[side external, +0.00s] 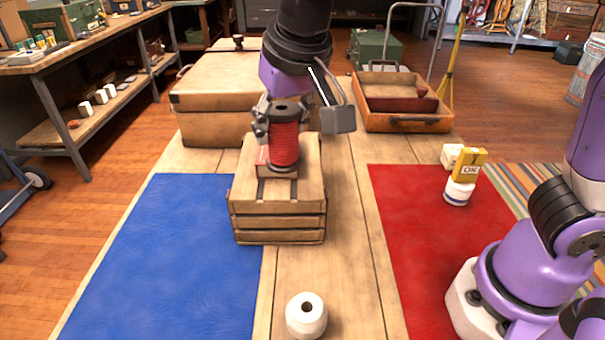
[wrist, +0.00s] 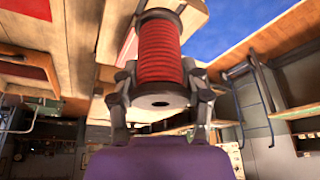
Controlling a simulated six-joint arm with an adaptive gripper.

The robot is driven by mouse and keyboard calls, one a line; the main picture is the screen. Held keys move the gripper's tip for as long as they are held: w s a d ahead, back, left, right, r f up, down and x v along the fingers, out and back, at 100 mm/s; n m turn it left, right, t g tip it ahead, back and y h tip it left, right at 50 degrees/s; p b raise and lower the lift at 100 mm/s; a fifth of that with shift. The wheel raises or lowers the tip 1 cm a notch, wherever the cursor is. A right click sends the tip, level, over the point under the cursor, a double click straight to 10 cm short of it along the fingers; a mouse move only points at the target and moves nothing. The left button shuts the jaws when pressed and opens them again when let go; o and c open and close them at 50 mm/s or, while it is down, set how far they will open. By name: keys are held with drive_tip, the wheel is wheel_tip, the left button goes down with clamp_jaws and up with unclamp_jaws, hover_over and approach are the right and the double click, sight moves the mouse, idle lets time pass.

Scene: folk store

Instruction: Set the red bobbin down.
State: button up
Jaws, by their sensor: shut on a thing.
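The red bobbin (side external: 285,143), red thread on a dark spool, is upright between the fingers of my gripper (side external: 284,122). My gripper is shut on it near its upper end. The bobbin's lower end is over a small pale-and-red block (side external: 263,159) on top of a slatted wooden crate (side external: 278,218). I cannot tell whether it touches the block. In the wrist view the bobbin (wrist: 160,50) sits between both fingers of my gripper (wrist: 160,88), with the dark flange nearest the camera.
A blue mat (side external: 175,260) lies left of the crate and a red mat (side external: 425,240) right. A white spool (side external: 306,316) stands in front. A large chest (side external: 215,90) and an open orange case (side external: 403,119) are behind.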

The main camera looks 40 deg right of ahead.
drive_tip(key=s+d+m+h, duration=0.1)
drive_tip(key=s+d+m, duration=0.15)
drive_tip(key=d, duration=0.45)
drive_tip(key=s+d+m+h, duration=0.1)
drive_tip(key=s+d+m, duration=0.1)
drive_tip(key=d+m, duration=0.3)
drive_tip(key=shift+n+g+h, duration=0.3)
drive_tip(key=shift+n+g, duration=0.2)
drive_tip(key=shift+n, duration=0.05)
drive_tip(key=shift+w+d+f, duration=0.15)
drive_tip(key=shift+d+f, duration=2.1)
drive_tip(key=shift+f, duration=0.55)
drive_tip(key=shift+w+d+f, duration=0.15)
drive_tip(key=shift+d+f, duration=2.05)
drive_tip(key=shift+f, duration=0.65)
drive_tip(key=shift+w+d+f, duration=0.15)
drive_tip(key=shift+d+f, duration=2.1)
drive_tip(key=shift+f, duration=0.55)
drive_tip(key=shift+f, duration=0.15)
drive_tip(key=o, duration=1.1)
